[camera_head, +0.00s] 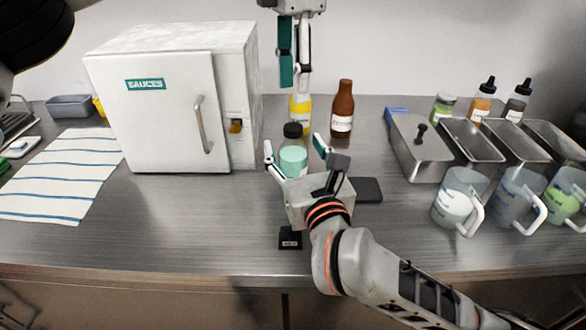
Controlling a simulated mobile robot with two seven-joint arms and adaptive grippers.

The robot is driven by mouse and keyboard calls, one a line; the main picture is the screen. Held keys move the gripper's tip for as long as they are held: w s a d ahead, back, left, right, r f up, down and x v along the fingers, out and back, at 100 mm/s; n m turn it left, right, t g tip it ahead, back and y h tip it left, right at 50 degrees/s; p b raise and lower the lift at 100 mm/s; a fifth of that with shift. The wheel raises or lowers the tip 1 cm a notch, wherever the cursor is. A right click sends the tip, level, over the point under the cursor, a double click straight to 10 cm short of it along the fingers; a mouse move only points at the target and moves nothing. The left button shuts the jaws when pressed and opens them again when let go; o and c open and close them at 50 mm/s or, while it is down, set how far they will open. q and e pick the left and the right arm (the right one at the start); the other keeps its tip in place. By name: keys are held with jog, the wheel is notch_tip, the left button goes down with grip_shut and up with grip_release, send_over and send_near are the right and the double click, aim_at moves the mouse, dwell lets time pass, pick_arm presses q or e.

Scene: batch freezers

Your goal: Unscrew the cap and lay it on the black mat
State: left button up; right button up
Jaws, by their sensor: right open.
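A bottle with a teal body (293,160) and a black cap (293,130) stands upright on the steel counter, with the cap on top. My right gripper (296,150) is open, with one finger on each side of the bottle; its palm hides the bottle's lower part. My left gripper (295,80) points down from above, over the cap and apart from it. Its fingers look close together, but I cannot tell whether they are open or shut. The black mat (369,189) lies bare to the right of my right gripper, partly hidden by it.
A yellow bottle (300,115) and a brown bottle (342,110) stand behind. A white sauces cabinet (160,110) is at left. Steel pans (421,150) and several jugs (458,200) fill the right. A small black sign (290,238) stands in front.

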aim_at(293, 126)
jog(key=shift+w+a, duration=0.15)
jog(key=shift+w, duration=0.3)
jog(key=shift+c, duration=0.4)
grip_shut()
pick_arm(q)
jog(key=m, duration=1.7)
jog(key=shift+m, duration=0.3)
jog(key=shift+f, duration=4)
